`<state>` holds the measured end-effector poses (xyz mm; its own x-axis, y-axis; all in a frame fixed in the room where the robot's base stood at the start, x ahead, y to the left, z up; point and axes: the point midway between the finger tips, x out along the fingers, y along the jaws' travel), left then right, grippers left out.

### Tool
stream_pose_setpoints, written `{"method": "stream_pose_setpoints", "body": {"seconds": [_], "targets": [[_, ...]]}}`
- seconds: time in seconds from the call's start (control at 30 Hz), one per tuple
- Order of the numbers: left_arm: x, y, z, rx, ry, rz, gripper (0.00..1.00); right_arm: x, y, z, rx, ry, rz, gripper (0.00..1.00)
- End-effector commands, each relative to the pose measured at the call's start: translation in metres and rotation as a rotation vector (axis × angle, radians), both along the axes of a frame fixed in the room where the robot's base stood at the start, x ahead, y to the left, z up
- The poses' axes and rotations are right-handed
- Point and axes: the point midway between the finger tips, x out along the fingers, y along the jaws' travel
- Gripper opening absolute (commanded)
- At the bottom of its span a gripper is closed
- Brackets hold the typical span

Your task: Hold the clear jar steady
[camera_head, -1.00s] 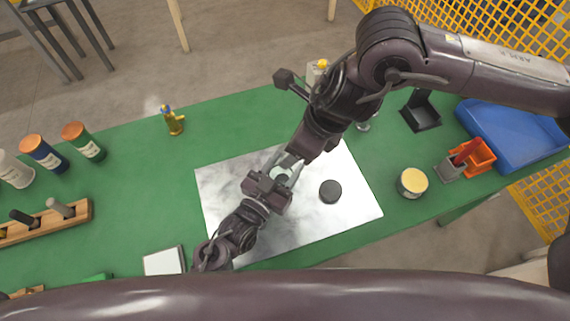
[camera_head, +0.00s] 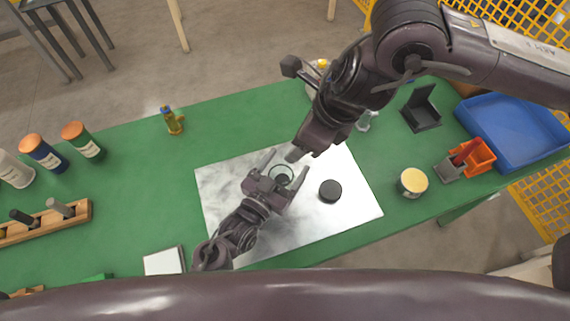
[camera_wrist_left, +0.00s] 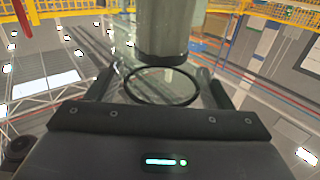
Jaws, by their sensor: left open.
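The clear jar (camera_head: 281,173) stands on the pale metal sheet, showing a dark round rim and something dark within. My left gripper (camera_head: 284,167) is open, with one finger on each side of the jar. In the left wrist view, a dark ring (camera_wrist_left: 162,101) shows between its spread fingers (camera_wrist_left: 160,88), with a grey cylindrical shape beyond it; I cannot tell what that shape is. My right gripper (camera_head: 298,153) is just above and right of the jar in the head view, apart from it. Its jaw gap is not clear.
A black disc (camera_head: 330,190) lies on the metal sheet (camera_head: 235,190) right of the jar. Bottles and a wooden rack (camera_head: 75,216) are at the left.

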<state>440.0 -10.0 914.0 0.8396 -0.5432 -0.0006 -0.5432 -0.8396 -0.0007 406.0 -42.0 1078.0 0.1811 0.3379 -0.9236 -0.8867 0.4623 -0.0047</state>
Motion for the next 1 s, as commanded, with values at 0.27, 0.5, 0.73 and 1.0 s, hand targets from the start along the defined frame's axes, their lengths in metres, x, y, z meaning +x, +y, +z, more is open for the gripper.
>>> {"method": "stream_pose_setpoints", "body": {"seconds": [0.27,0.5,0.73,1.0], "targets": [[-0.024,0.015,-0.001,0.002,0.002,-0.001,0.74,0.0,0.0,0.0,0.0,0.0,0.0,0.58],[-0.067,0.043,-0.001,0.003,0.004,-0.001,0.74,0.0,0.0,0.0,0.0,0.0,0.0,0.58],[-0.095,0.061,-0.001,0.001,0.002,-0.001,0.74,0.0,0.0,0.0,0.0,0.0,0.0,0.58],[-0.101,0.065,0.0,-0.001,-0.001,0.0,0.74,0.0,0.0,0.0,0.0,0.0,0.0,0.58]]}}
